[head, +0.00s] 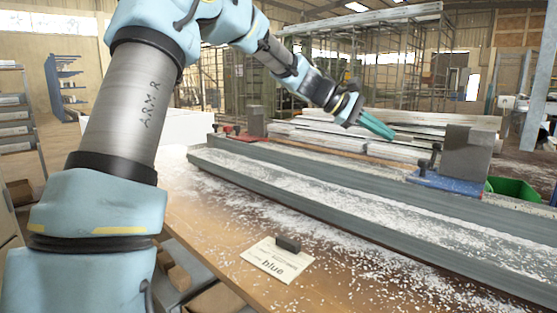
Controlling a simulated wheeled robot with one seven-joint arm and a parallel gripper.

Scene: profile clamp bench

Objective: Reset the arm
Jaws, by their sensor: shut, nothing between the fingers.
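My arm rises on the left side of the head view and reaches across the top to the right. My gripper (377,125) is at its end, with teal fingers pointing right and slightly down. The fingers are shut with nothing between them. The gripper appears in front of the stacked pale profiles, above the bench; its exact height is hard to tell.
Long grey profiles (330,197) lie across the wooden bench (205,215), dusted with white chips. A blue clamp (447,182) with a grey block stands right, a red clamp (240,135) left. A card reading "blue" (276,260) lies in front. A green bin (514,188) stands at right.

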